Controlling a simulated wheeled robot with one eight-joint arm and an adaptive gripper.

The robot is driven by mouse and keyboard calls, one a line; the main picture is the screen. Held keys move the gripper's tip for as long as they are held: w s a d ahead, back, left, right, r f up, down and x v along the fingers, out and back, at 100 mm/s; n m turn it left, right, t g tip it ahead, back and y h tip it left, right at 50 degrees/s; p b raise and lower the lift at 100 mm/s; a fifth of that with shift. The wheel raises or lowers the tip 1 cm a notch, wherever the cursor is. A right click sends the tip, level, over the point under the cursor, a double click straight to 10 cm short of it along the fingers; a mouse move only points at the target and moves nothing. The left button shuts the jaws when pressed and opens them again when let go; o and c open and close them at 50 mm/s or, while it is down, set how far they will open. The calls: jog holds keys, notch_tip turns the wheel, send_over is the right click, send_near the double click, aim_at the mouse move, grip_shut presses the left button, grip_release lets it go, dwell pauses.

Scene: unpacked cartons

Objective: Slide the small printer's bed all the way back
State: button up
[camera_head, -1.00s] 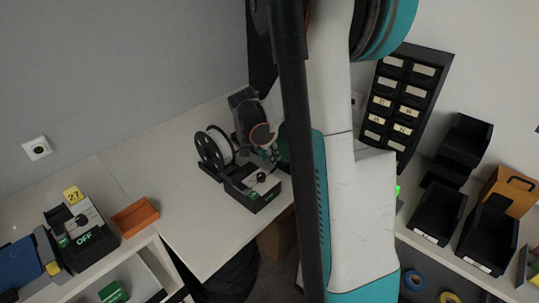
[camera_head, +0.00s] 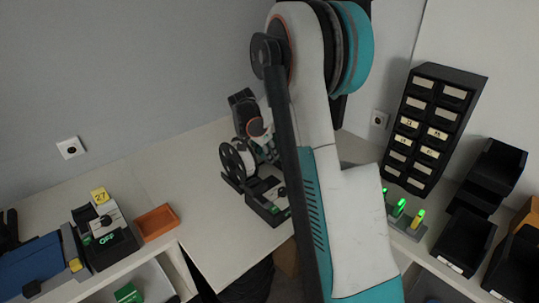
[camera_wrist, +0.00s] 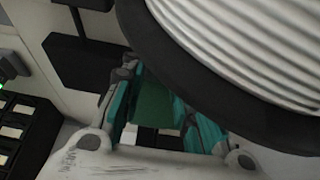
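The small printer (camera_head: 268,203) stands on the white table in the head view, with a black base, a white control box with a knob and a green label, and a spool (camera_head: 237,160) at its left. My gripper (camera_head: 270,148) is over the printer, behind the spool, partly hidden by my arm. In the wrist view the spool (camera_wrist: 240,50) fills the upper right. My gripper's teal fingers (camera_wrist: 158,100) are spread apart there. A dark green piece (camera_wrist: 152,103) shows between them; I cannot tell whether they grip it. The bed cannot be made out clearly.
At the right are a black drawer cabinet (camera_head: 432,130), black bins (camera_head: 466,240) and green-lit items (camera_head: 400,210). The table (camera_head: 180,180) left of the printer is bare.

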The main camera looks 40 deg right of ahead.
jog(key=shift+o, duration=1.3)
jog(key=shift+w, duration=0.25)
jog(key=shift+s, duration=0.1)
jog(key=shift+a, duration=0.1)
jog(key=v, duration=1.2)
jog(key=shift+r, duration=0.1)
